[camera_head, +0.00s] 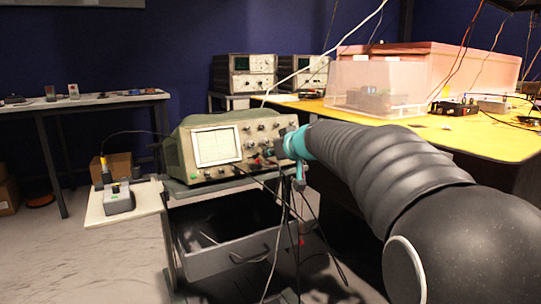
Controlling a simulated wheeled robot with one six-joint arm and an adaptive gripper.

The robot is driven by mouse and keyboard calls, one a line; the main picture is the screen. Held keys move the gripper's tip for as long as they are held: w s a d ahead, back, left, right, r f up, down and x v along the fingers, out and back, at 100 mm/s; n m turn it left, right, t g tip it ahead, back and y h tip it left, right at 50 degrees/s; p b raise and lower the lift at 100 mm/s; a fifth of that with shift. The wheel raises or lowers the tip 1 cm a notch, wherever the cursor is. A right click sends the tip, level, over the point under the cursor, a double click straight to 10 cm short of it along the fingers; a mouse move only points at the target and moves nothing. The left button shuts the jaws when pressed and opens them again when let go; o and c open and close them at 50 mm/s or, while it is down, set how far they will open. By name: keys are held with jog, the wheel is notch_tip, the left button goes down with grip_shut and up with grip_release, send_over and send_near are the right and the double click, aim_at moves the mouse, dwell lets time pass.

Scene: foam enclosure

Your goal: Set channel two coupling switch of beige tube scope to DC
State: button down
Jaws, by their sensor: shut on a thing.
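The beige tube scope (186,152) stands on a cart at the middle left, its lit screen (217,146) and knob panel (262,132) facing me. My dark ribbed arm reaches in from the lower right. My gripper (276,153) is at the right side of the scope's front panel, with teal parts at its wrist. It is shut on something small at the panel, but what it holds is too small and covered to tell. The channel two coupling switch cannot be made out; the gripper and arm end cover the right part of the panel.
Cables hang from the scope's front over an open drawer (235,252) below. A small grey device (119,199) sits on a side shelf at left. A yellow table (470,138) with a clear plastic box (375,88) stands behind my arm.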

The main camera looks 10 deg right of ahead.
jog(key=shift+w+d+b, duration=0.1)
jog(key=shift+d+b, duration=0.3)
jog(key=shift+d, duration=0.05)
jog(key=c, duration=1.3)
grip_release()
jog(key=shift+d, duration=0.15)
jog(key=v, duration=1.2)
